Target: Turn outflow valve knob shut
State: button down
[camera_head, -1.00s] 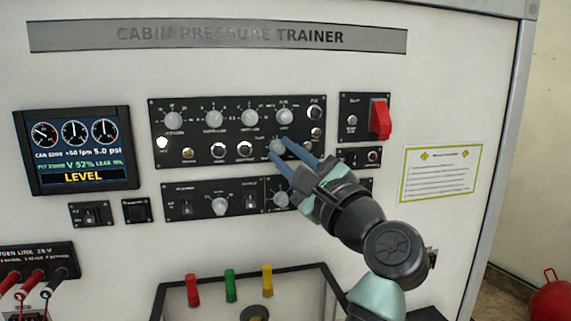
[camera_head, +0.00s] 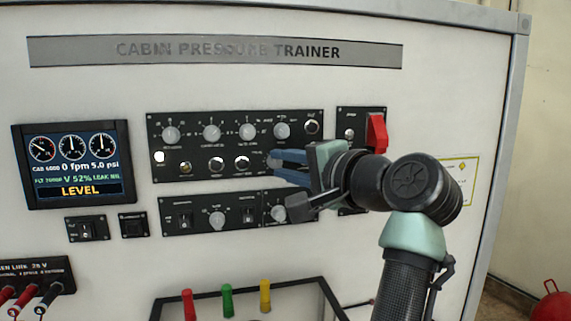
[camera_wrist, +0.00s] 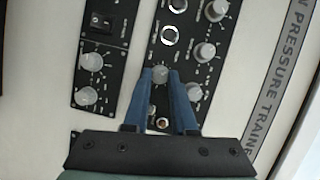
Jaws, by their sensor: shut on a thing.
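The outflow valve knob (camera_wrist: 159,74) is a small round grey knob at the lower right of the upper black control panel (camera_head: 226,119); its label is too small to read. My gripper (camera_head: 272,162) has its two blue fingers on either side of the knob and is shut on it. The wrist view shows the knob between the fingertips. In the head view the fingers mostly hide it. The screen (camera_head: 80,163) at left reads 0 fpm, 5.0 psi, V 52% and LEVEL.
A lower panel with a knob (camera_head: 217,220) and switches sits just below my fingers. A red guarded switch (camera_head: 376,133) is close above my wrist. Red, green (camera_head: 227,300) and yellow handles stand below. Other grey knobs (camera_head: 282,131) are close above the fingers.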

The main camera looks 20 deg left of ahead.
jog(key=n+h, duration=0.2)
jog(key=n, duration=0.1)
jog(key=shift+a+r+n+p, duration=0.1)
jog(key=shift+r+n+p, duration=0.05)
jog(key=shift+n+p, duration=0.2)
jog(key=n+h, duration=0.1)
jog(key=n, duration=0.2)
jog(key=shift+s+a+h, duration=0.1)
jog(key=shift+s+h, duration=0.05)
jog(key=shift+h, duration=0.25)
jog(key=n+t+h, duration=0.1)
jog(key=n+h, duration=0.1)
jog(key=n, duration=0.1)
jog(key=shift+s+a, duration=0.1)
jog(key=shift+a, duration=0.05)
jog(key=shift+a+n+t+h+b, duration=0.1)
jog(key=shift+n+t+h+b, duration=0.7)
jog(key=shift+n, duration=0.85)
jog(key=c, duration=0.7)
grip_release()
jog(key=shift+r, duration=0.1)
